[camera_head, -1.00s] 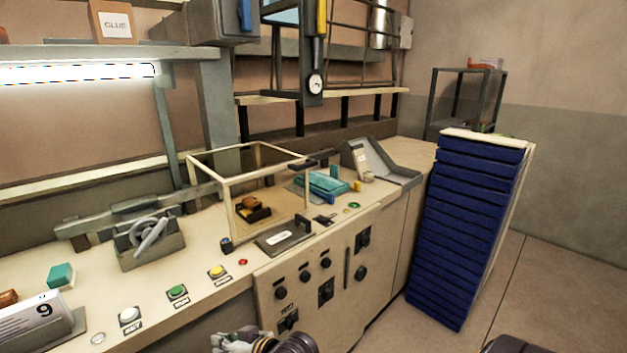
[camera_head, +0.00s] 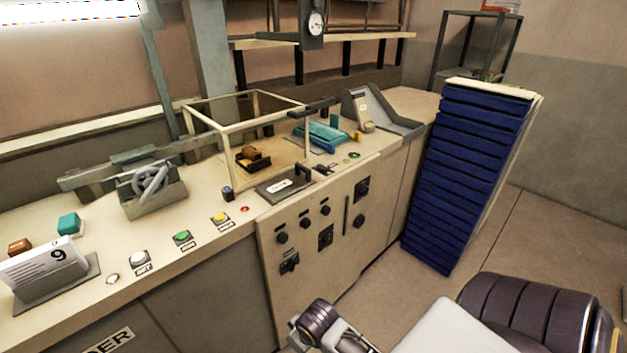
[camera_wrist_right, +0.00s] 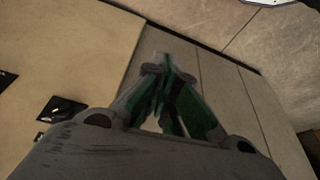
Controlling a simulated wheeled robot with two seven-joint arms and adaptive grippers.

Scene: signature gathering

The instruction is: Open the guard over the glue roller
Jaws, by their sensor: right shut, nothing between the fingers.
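The guard (camera_head: 216,126) is a clear box with a cream frame on the bench top, and it looks closed. Inside it sits a small dark and yellow unit with a brown top (camera_head: 253,158); I cannot tell whether this is the glue roller. A dark plate with an upright black handle (camera_head: 303,171) lies at the guard's front right. My right gripper (camera_wrist_right: 168,75) is shut and empty in the right wrist view, with the cream cabinet front and the floor behind it. It is apart from the guard. My left gripper is not in view.
Green (camera_head: 182,237), yellow (camera_head: 220,218) and white (camera_head: 140,256) buttons line the bench front. A grey clamp-like device (camera_head: 152,190) stands left of the guard. A tall stack of blue trays (camera_head: 465,180) stands at the right. Floor is clear between the cabinet and my arm.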

